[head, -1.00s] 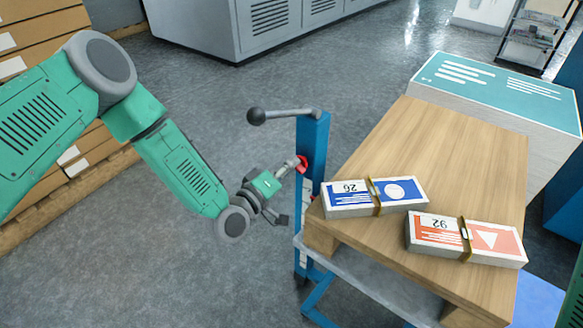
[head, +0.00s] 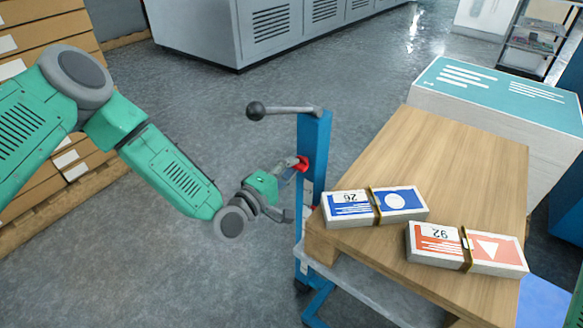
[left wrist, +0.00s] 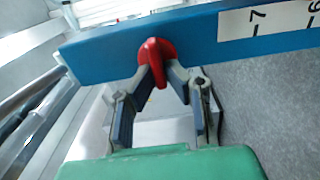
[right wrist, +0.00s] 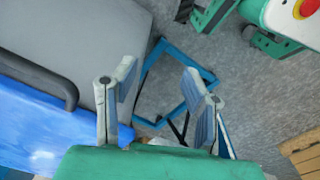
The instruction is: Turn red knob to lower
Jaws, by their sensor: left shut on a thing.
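The red knob (head: 302,163) sits on the side of a blue upright post (head: 313,150). In the left wrist view the red knob (left wrist: 155,60) is between the fingertips of my left gripper (left wrist: 163,75), on the blue post (left wrist: 100,48). My left gripper (head: 290,172) is shut on the knob, its fingers on either side of it. A white scale with numbers (left wrist: 265,20) runs along the post. My right gripper (right wrist: 155,90) shows only in its own wrist view, with its fingers apart and nothing between them.
A lever with a dark ball (head: 256,111) tops the post. A wooden board (head: 440,150) beside it bears a blue-labelled bundle (head: 345,208) and an orange-labelled bundle (head: 495,254). A teal-topped stack (head: 490,85) stands behind. Floor is clear left of the post.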

